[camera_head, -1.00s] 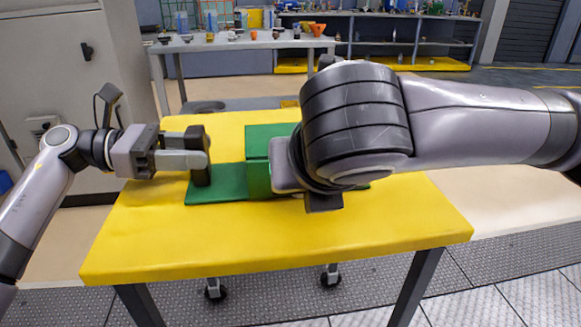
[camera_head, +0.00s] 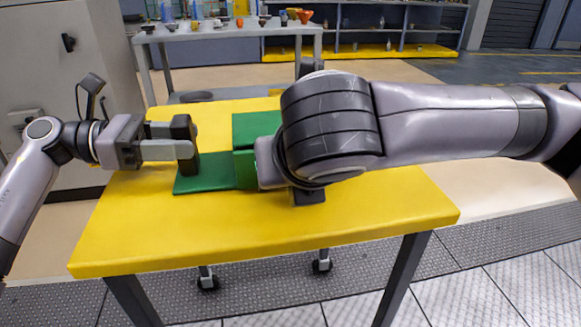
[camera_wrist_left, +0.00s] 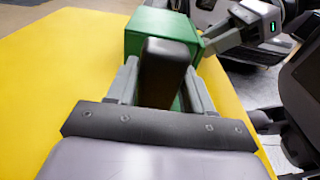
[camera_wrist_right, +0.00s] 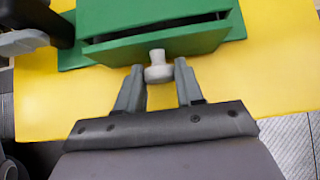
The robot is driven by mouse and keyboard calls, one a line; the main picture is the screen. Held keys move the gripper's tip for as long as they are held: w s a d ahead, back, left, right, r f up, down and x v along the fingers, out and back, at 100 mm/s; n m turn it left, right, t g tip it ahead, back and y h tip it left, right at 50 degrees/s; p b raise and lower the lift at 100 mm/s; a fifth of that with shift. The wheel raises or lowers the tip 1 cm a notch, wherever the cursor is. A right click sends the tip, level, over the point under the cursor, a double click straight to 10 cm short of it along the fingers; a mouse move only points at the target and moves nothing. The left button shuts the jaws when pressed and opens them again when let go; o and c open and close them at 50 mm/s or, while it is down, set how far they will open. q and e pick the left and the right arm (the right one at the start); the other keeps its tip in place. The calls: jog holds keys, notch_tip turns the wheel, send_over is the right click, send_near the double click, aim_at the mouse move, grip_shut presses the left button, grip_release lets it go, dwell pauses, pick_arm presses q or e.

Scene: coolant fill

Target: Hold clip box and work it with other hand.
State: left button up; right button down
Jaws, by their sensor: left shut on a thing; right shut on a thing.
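The clip box is a green box (camera_head: 245,168) on a flat green base plate (camera_head: 205,186), with a black upright post (camera_head: 190,130) at the plate's left end. My left gripper (camera_head: 186,150) is shut on the black post, which also stands between its fingers in the left wrist view (camera_wrist_left: 165,70). In the right wrist view the box has a green drawer front (camera_wrist_right: 150,48) with a dark gap along its top and a pale grey knob (camera_wrist_right: 158,70). My right gripper (camera_wrist_right: 159,70) is shut on the knob. In the head view my right arm hides the knob and the box's right part.
The plate lies on a yellow table (camera_head: 270,230), clear at the front and right. A grey cabinet (camera_head: 60,80) stands at the left. Behind are a bench (camera_head: 225,38) with small items and shelves (camera_head: 380,30) with a yellow base.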

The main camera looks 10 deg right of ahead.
jog(key=s, duration=0.7)
jog(key=c, duration=0.7)
grip_release()
jog(key=shift+w, duration=0.1)
jog(key=shift+v, duration=3.8)
pick_arm(q)
jog(key=o, duration=1)
